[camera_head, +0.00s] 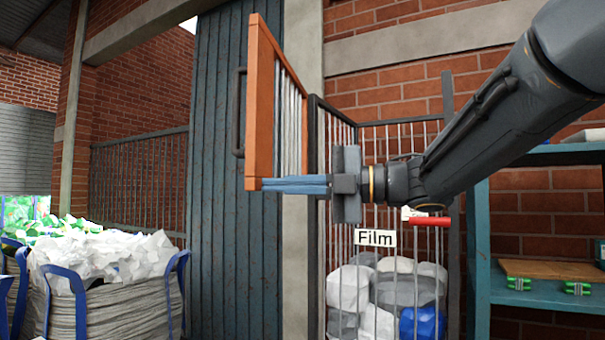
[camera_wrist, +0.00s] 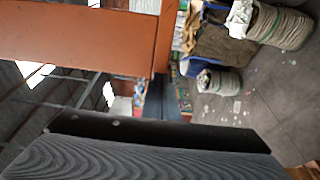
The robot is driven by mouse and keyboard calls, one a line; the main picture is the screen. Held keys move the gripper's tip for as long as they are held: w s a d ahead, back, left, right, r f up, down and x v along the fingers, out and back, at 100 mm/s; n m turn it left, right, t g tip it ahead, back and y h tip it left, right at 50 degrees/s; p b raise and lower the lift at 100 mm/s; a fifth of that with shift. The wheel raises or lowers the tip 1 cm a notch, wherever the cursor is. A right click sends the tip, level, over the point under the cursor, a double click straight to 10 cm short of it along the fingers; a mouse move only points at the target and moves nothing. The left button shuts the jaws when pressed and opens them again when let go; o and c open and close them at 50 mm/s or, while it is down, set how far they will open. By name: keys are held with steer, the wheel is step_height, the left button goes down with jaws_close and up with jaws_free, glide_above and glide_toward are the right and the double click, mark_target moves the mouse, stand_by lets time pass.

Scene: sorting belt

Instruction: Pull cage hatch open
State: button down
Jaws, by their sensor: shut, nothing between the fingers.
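The cage hatch (camera_head: 260,100), an orange frame with pale bars, stands swung out from the cage at the upper middle of the head view. A dark upright bar handle (camera_head: 238,112) shows along its left side. My gripper (camera_head: 266,185) is shut and empty, its blue-grey fingers pointing left at the hatch's lower edge. I cannot tell whether they touch it. In the wrist view the orange hatch frame (camera_wrist: 85,35) fills the upper left, and my gripper (camera_wrist: 160,90) shows just below its corner. The cage (camera_head: 318,230) carries a "Film" sign (camera_head: 375,238) and holds white, grey and blue bundles.
A red bar (camera_head: 430,221) sits on the cage front below my arm. A teal shelf (camera_head: 545,292) stands at the right. A big bag (camera_head: 105,295) heaped with white scraps stands at the lower left. A blue-grey ribbed panel (camera_head: 225,220) stands behind the hatch.

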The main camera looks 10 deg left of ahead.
steer(key=shift+a, duration=0.5)
steer(key=w+a+b, duration=0.1)
steer(key=a, duration=1.2)
steer(key=shift+w, duration=0.25)
steer(key=shift+d+b, duration=0.1)
steer(key=shift+b, duration=0.2)
